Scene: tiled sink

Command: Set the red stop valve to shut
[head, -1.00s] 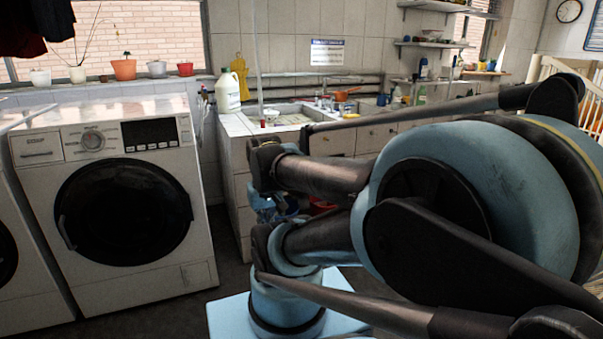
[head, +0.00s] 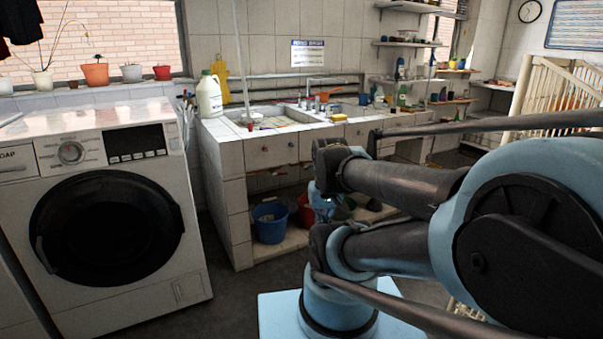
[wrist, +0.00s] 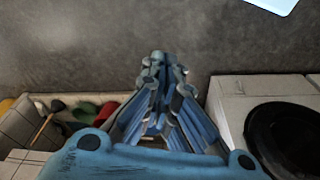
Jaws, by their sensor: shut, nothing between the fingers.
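I cannot make out the red stop valve in either view. The tiled sink unit (head: 232,160) stands in the middle of the head view, with pipes (head: 285,77) along the wall behind it. My gripper (wrist: 160,62) is shut and empty in the wrist view, pointing over the grey floor. The sink unit's lower side shows at the left edge of the wrist view. In the head view my arm covers part of the space under the sink, and the gripper itself is hard to pick out there.
A white washing machine (head: 165,290) stands left of the sink. A blue bucket (head: 270,224) and a red bucket (head: 305,211) stand under the sink. A white jug (head: 209,97) is on the counter. A cream slatted crib (head: 540,95) is at the right. Dark floor lies in front.

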